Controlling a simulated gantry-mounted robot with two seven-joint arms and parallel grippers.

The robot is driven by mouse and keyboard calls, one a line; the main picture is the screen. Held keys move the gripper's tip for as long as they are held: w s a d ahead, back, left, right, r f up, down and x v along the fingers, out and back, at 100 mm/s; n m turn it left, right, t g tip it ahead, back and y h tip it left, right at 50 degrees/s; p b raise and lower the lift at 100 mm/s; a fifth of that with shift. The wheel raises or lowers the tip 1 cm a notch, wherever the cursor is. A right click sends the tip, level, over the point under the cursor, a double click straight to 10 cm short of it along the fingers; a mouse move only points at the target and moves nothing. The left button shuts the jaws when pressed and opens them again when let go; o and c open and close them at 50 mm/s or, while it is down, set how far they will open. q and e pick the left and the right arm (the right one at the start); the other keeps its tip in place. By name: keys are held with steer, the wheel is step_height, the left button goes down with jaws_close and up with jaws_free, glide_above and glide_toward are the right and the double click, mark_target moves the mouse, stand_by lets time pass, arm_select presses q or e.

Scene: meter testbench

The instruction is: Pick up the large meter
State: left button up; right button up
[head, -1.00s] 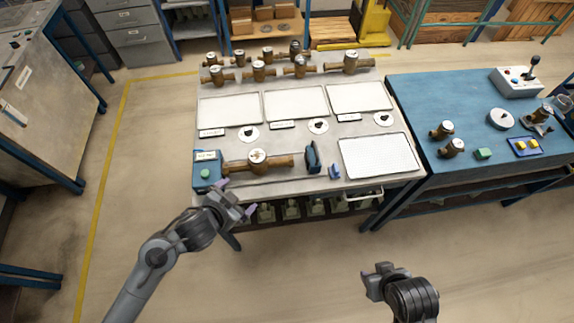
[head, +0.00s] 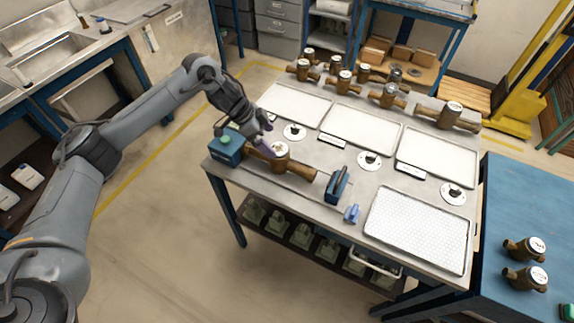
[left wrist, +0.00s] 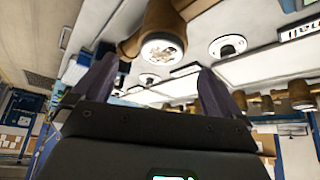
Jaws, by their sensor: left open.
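A long brass meter (head: 299,169) with a white dial lies near the front edge of the bench, between a blue block and a blue clamp plate. My left gripper (head: 267,137) is open just above the dial end of this meter and partly covers it in the head view. In the left wrist view the meter's dial (left wrist: 163,49) shows between and beyond the two spread fingers (left wrist: 157,69), with nothing held. My right gripper is out of view.
The blue block with a green button (head: 227,149) is left of the long meter, and the blue clamp plate (head: 338,184) is right of it. Several smaller meters (head: 345,79) stand along the back. White trays (head: 360,130) fill the middle; two meters are on the blue table (head: 506,195).

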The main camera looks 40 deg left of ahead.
mark_target(277, 148)
arm_select(q)
steer(key=x, duration=0.9)
steer(key=shift+a+f, duration=0.2)
steer(key=shift+f, duration=0.25)
jaws_close()
steer(key=shift+r, duration=0.2)
